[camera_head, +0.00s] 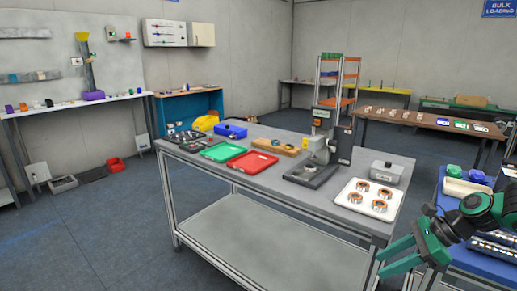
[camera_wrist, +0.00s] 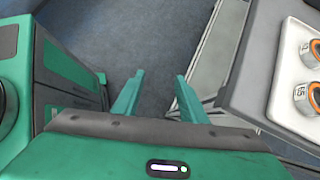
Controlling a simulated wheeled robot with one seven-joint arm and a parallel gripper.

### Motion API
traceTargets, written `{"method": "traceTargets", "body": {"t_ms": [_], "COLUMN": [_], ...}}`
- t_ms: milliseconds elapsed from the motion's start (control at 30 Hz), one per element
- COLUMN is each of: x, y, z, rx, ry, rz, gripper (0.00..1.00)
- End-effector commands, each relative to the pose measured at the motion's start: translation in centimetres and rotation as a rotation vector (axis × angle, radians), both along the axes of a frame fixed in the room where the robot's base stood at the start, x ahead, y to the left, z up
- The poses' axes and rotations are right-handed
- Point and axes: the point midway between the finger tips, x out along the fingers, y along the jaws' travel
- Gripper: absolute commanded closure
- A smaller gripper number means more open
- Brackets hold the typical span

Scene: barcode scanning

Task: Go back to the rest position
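My gripper (camera_head: 392,257) is at the lower right in the head view, off the right front corner of the grey worktable (camera_head: 362,225). In the wrist view my gripper (camera_wrist: 158,88) points down, its two green fingers apart, with only blue floor between them. It holds nothing. My green and dark arm comes in from the right edge of the head view.
A white tray (camera_head: 345,197) with several orange-ringed round parts lies on the worktable's right end, close to my gripper. A press-like machine (camera_head: 325,140), a red tray (camera_head: 252,162) and a green tray (camera_head: 222,152) stand further left. Another bench (camera_head: 453,172) is at the right.

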Motion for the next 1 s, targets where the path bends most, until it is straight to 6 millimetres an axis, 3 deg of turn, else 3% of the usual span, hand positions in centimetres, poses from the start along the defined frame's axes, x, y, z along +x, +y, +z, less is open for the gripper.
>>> {"method": "traceTargets", "body": {"t_ms": [233, 500, 800, 1000], "x": [-5.9, -12.2, -19.4, -22.4], "y": [-2.1, -4.6, -6.0, -6.2], "z": [0.0, 3.5, 7.5, 8.4], "rx": [-0.352, -0.596, -0.702, -0.702], "ry": [-0.045, -0.098, -0.192, -0.251], "rz": [0.375, 0.759, 1.125, 1.264], "gripper": [0.61, 0.61, 0.61, 0.61]}}
